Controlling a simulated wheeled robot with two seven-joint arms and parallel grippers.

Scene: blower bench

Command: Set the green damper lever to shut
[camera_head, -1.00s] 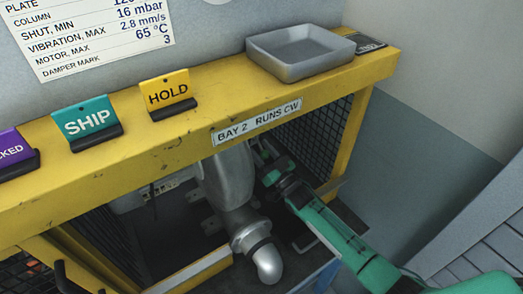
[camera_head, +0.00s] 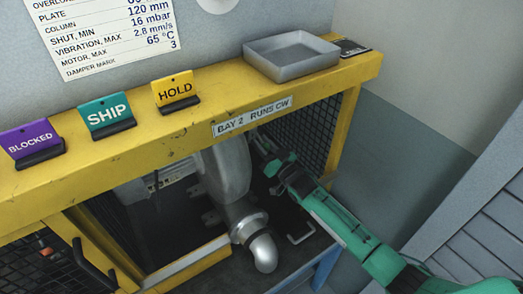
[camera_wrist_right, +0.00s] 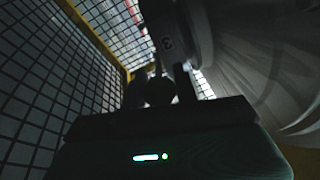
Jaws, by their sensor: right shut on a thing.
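My right gripper (camera_head: 262,145) reaches under the yellow beam into the guarded bay, behind the grey blower (camera_head: 228,172). Its fingertips are mostly hidden by the beam and shadow. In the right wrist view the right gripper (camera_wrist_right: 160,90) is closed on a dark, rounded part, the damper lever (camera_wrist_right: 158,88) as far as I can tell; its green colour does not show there. The lever cannot be made out in the head view. My left gripper is not in view.
The yellow beam (camera_head: 120,150) carries BLOCKED (camera_head: 33,140), SHIP (camera_head: 107,114) and HOLD (camera_head: 176,92) signs and a grey tray (camera_head: 292,52). Mesh (camera_wrist_right: 35,90) lies close on the left, the pale blower casing (camera_wrist_right: 245,55) close on the right. A silver elbow pipe (camera_head: 262,250) sticks out in front.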

